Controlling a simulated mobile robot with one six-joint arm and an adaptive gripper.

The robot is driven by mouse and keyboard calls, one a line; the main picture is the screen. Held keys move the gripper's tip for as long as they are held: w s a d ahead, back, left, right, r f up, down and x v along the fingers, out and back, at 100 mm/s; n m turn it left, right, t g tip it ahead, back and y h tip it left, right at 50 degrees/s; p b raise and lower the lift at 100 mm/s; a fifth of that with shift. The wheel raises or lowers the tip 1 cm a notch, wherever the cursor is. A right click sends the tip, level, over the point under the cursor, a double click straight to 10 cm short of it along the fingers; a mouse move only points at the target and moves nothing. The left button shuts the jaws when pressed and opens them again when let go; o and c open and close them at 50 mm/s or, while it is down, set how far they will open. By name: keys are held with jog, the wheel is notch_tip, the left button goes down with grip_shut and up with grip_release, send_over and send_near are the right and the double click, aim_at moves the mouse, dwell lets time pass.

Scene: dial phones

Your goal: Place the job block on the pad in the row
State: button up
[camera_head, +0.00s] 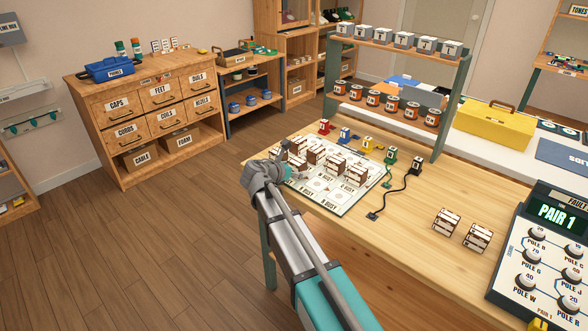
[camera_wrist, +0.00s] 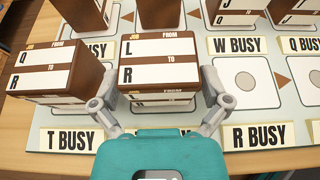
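In the wrist view a brown and white job block (camera_wrist: 157,75) reads FROM L TO R. My gripper (camera_wrist: 160,80) has one finger on each side of it, with narrow gaps that suggest it is open around the block. In the head view my gripper (camera_head: 285,172) is at the near left edge of the white board (camera_head: 342,207). A second block reading FROM Q TO R (camera_wrist: 45,68) stands close on the left. An empty pad with a grey circle (camera_wrist: 245,82) lies to the right, between the W BUSY and R BUSY labels.
Several more blocks stand on the board behind. Two loose blocks (camera_head: 446,222) (camera_head: 477,238) sit on the table (camera_head: 400,245) to the right. A console (camera_head: 545,255) reads PAIR 1.

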jog(key=shift+r, duration=0.2)
dwell(0.3)
jog(key=shift+s+a+r+p, duration=0.1)
jog(key=shift+s+a+p, duration=0.1)
jog(key=shift+p, duration=0.15)
jog(key=p+v, duration=0.4)
jog(key=v, duration=0.7)
jog(key=shift+s+r, duration=0.1)
jog(key=shift+r, duration=0.05)
